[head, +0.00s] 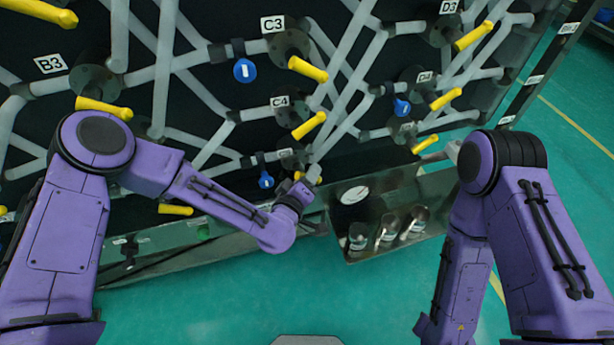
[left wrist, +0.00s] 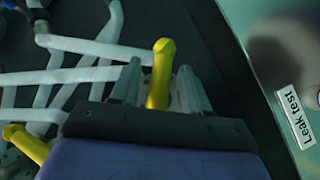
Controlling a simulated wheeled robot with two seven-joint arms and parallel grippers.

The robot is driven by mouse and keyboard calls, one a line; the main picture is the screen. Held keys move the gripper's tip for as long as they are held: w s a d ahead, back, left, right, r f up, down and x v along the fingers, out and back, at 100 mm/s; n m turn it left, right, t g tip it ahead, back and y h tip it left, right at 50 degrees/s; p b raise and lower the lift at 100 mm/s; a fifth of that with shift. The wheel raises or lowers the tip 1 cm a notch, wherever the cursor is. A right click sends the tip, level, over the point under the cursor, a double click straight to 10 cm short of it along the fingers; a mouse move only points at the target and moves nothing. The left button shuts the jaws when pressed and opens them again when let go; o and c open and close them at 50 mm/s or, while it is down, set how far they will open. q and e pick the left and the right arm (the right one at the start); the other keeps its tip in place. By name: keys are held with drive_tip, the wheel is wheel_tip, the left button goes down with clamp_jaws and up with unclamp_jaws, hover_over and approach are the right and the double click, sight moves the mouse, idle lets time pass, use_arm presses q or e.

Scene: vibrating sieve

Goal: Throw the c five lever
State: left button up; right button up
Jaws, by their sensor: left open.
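The C5 lever (head: 298,176) is yellow and sits low in the C column of the panel, under the C4 lever (head: 308,126). Its label is mostly hidden in the head view. My left gripper (head: 308,181) is at this lever and covers much of it. In the left wrist view the yellow lever (left wrist: 160,75) stands between the two fingers of my left gripper (left wrist: 160,88), which are open with gaps on both sides. My right arm is folded at the right, and its gripper is out of view.
White pipes and blue valve handles (head: 266,180) surround the levers. A metal tray (head: 385,250) with a gauge and several glass jars stands right of my left gripper. A "Leak test" label (left wrist: 295,117) shows in the left wrist view. Green floor lies in front.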

use_arm(q)
clamp_jaws()
drive_tip(key=shift+f+b, duration=0.15)
drive_tip(key=shift+b, duration=0.4)
drive_tip(key=n+t+b, duration=0.2)
drive_tip(key=n+b, duration=0.2)
drive_tip(key=b, duration=0.4)
drive_tip(key=r+n+t+b, duration=0.1)
drive_tip(key=n+t+b, duration=0.2)
drive_tip(key=b, duration=0.5)
drive_tip(key=n+t+b, duration=0.3)
drive_tip(key=n+b, duration=0.2)
drive_tip(key=b, duration=0.4)
drive_tip(key=shift+r, duration=0.3)
drive_tip(key=shift+r+n+t+y+b, duration=0.3)
drive_tip(key=shift+n+t+y+b, duration=0.2)
drive_tip(key=shift+n+b, duration=0.35)
